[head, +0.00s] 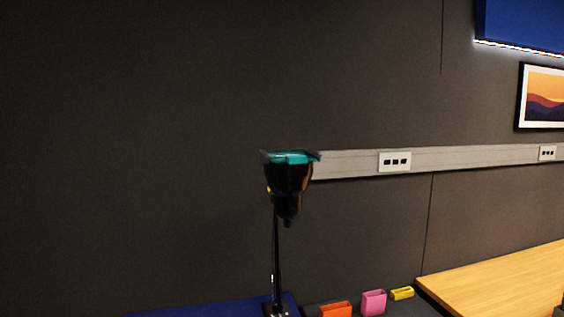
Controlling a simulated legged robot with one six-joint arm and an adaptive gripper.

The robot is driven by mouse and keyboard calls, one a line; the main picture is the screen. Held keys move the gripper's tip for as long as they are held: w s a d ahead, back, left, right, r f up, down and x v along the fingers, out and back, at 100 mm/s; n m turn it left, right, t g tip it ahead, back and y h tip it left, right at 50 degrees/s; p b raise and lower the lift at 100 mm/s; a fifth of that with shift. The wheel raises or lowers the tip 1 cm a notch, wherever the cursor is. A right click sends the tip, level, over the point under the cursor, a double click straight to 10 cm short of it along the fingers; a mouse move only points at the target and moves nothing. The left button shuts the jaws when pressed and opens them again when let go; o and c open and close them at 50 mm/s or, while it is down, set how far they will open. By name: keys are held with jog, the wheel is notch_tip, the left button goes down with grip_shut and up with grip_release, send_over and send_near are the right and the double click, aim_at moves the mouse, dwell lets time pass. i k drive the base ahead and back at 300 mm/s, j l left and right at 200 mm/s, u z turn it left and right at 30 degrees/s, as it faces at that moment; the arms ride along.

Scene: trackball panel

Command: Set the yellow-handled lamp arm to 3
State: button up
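The lamp (277,255) stands left of the picture's middle in the head view. Its thin, dark, upright pole rises from a small base at the bottom edge. At the top is a dark, funnel-shaped head (288,180), wide and teal at its upper rim and narrowing downward. A tiny yellow spot (269,189) shows at the head's left side; I cannot tell whether it is the handle. No numbers or scale can be read. I see no clear part of my gripper or arm.
Orange (336,310), pink (373,302) and yellow (402,293) small items sit right of the lamp's base. A blue surface (205,308) lies left of it, a wooden tabletop (500,285) at right. A dark wall with a grey socket rail (460,158) stands behind.

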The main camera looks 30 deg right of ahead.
aim_at(277, 309)
jog(key=k+l, duration=0.3)
jog(key=l, duration=0.2)
jog(key=k+l, duration=0.3)
jog(key=l, duration=0.2)
jog(key=k+l, duration=0.3)
jog(key=l, duration=0.2)
